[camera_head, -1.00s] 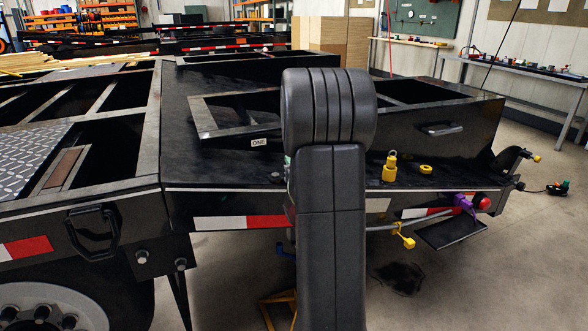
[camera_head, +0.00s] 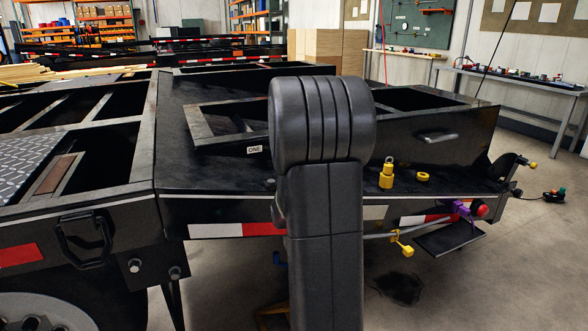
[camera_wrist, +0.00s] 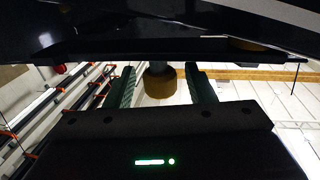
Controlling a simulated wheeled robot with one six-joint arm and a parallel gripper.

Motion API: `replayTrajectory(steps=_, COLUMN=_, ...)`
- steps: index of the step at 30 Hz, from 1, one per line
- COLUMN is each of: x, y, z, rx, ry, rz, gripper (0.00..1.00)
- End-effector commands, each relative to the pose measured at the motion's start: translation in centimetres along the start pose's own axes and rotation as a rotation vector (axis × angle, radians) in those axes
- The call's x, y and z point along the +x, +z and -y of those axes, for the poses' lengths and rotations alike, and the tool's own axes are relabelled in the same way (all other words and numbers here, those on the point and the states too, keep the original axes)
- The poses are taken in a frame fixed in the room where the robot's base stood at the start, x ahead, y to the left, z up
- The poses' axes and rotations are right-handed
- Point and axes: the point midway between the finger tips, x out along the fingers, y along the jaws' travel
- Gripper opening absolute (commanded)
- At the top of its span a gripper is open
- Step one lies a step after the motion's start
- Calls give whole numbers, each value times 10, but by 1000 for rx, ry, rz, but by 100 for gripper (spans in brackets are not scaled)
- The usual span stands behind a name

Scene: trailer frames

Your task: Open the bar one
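A small white label reading "ONE" (camera_head: 255,149) sits on the black trailer frame (camera_head: 190,155), below a raised rectangular frame (camera_head: 199,122). The black upright of my arm covers the part just right of the label. I cannot tell which part is bar one. My gripper (camera_wrist: 161,86) shows in the wrist view with two dark green fingers spread apart. A dull yellow cylinder on a dark stem (camera_wrist: 159,86) appears between them, with gaps on both sides. My gripper is hidden in the head view.
A black handle (camera_head: 84,240) is on the left side, and a silver handle (camera_head: 437,137) is at right. Open floor lies at the right. A workbench (camera_head: 520,80) stands behind.

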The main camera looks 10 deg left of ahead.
Motion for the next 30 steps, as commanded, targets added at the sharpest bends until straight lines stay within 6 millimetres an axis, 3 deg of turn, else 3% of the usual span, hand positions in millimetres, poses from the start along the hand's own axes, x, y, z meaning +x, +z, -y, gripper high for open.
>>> replayTrajectory(steps=7, x=-14, y=0, z=0, rx=0, ry=0, rz=1, gripper=49)
replayTrajectory(steps=21, x=-112, y=-1, z=0, rx=-1, ry=0, rz=0, gripper=49)
replayTrajectory(steps=30, x=-138, y=0, z=0, rx=0, ry=0, rz=0, gripper=49)
